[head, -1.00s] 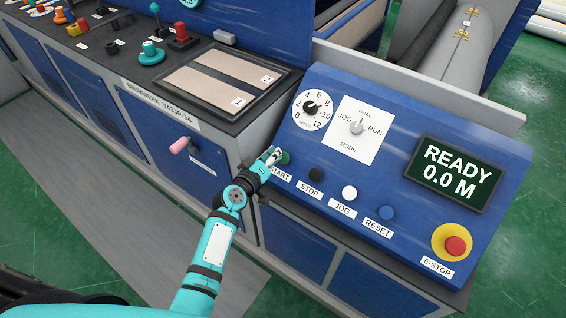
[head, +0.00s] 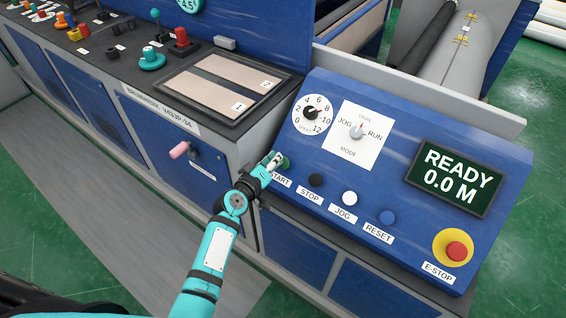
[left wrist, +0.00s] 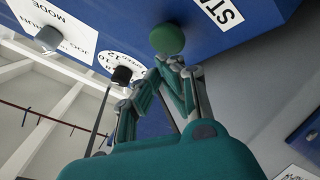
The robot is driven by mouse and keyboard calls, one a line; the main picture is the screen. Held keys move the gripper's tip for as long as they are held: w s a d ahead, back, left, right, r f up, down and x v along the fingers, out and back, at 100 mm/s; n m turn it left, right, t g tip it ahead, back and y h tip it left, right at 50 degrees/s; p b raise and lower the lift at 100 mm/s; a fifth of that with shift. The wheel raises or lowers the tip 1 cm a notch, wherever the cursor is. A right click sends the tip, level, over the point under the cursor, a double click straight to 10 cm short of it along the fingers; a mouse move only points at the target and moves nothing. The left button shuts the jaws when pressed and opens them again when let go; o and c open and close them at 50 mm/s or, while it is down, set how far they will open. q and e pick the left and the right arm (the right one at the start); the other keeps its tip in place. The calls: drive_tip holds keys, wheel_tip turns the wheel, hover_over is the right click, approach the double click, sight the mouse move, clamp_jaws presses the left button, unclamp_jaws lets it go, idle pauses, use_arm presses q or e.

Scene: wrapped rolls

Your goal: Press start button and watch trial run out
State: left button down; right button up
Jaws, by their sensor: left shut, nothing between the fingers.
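The green START button (head: 283,163) is on the sloping blue control panel (head: 330,185), above its START label. In the left wrist view the round green button (left wrist: 167,40) is just beyond my fingertips. My left gripper (head: 274,160) is shut and empty, with its tips right at the button. I cannot tell whether they touch it. The display (head: 455,178) reads READY 0.0 M. The mode knob (head: 357,132) has positions JOG, TRIAL and RUN, and its pointer stands near TRIAL. My right gripper is not in view.
STOP (head: 316,180), JOG (head: 349,198) and RESET (head: 387,217) buttons run rightward from START. The red E-STOP (head: 457,251) sits at the lower right. A speed dial (head: 311,113) is above.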

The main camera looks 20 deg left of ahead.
use_arm(q)
drive_tip(key=shift+f, duration=0.1)
idle(0.5)
drive_tip(key=shift+w+d+f+b, duration=0.1)
drive_tip(key=shift+w+f+b, duration=0.1)
drive_tip(key=shift+w+b, duration=0.15)
drive_tip(key=shift+w+d+f+b, duration=0.25)
drive_tip(key=shift+w+f+b, duration=0.2)
drive_tip(key=shift+f+b, duration=0.3)
idle(1.1)
drive_tip(key=shift+r, duration=0.15)
drive_tip(key=shift+s+a+r+p, duration=0.25)
drive_tip(key=shift+s+r+p, duration=0.6)
drive_tip(key=shift+p, duration=0.25)
drive_tip(key=shift+r, duration=0.1)
drive_tip(key=s+r+p, duration=0.1)
drive_tip(key=r+p, duration=0.1)
drive_tip(key=s+a+r+p, duration=0.1)
drive_tip(key=s+p, duration=0.1)
drive_tip(key=shift+a+r, duration=0.1)
drive_tip(key=shift+r, duration=0.25)
